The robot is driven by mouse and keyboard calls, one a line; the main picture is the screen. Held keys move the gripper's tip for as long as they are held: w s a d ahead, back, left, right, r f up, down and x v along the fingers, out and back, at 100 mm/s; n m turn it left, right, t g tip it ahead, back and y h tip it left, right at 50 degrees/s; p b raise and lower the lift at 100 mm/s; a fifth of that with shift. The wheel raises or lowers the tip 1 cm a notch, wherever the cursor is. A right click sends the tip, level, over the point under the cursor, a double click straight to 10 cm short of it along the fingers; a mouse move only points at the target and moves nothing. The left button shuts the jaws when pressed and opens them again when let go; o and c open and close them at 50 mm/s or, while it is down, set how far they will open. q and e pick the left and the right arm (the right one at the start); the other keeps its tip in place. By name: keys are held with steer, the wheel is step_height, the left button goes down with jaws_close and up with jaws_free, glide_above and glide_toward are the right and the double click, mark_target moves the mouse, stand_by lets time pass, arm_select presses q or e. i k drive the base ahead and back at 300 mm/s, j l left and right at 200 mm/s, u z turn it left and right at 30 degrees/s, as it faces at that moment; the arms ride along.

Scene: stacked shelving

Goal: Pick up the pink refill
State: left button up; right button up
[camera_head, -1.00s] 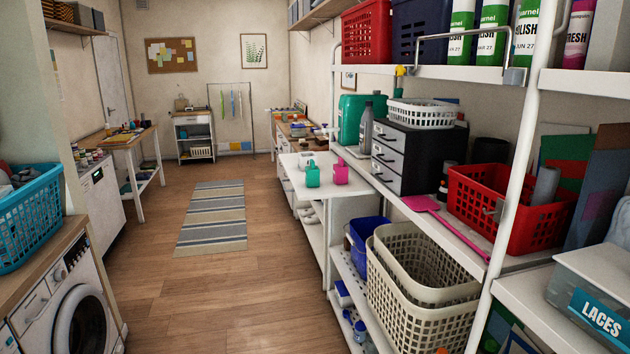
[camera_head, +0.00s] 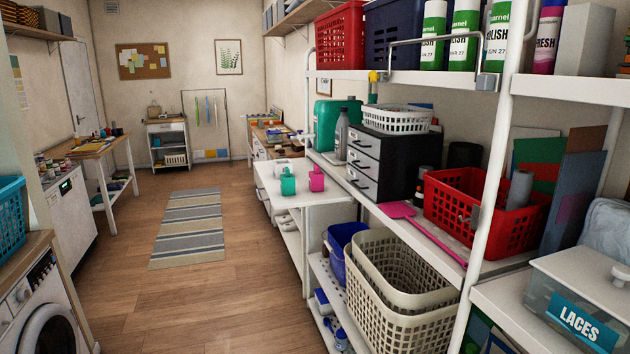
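A small pink container (camera_head: 316,179), which looks like the pink refill, stands on a white table-like shelf (camera_head: 318,196) in the middle of the view. A similar green container (camera_head: 288,182) stands just left of it, with a small gap between them. Both are small in the picture, and their labels cannot be read. Neither of my grippers is in view.
White shelving on the right holds a black drawer unit (camera_head: 382,160), a red basket (camera_head: 470,212), a pink dustpan-like tool (camera_head: 400,210) and beige baskets (camera_head: 395,310). A striped rug (camera_head: 190,230) lies on the open floor at left. A washing machine (camera_head: 45,300) stands at the near left.

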mark_target(316, 177)
steer(key=i+j+z, duration=0.1)
steer(key=z, duration=0.3)
steer(key=i+j+z, duration=0.1)
steer(key=z, duration=0.3)
steer(key=j+z, duration=0.15)
steer(key=z, duration=0.25)
steer(key=i+j+z, duration=0.1)
steer(key=z, duration=0.3)
steer(key=j, duration=0.1)
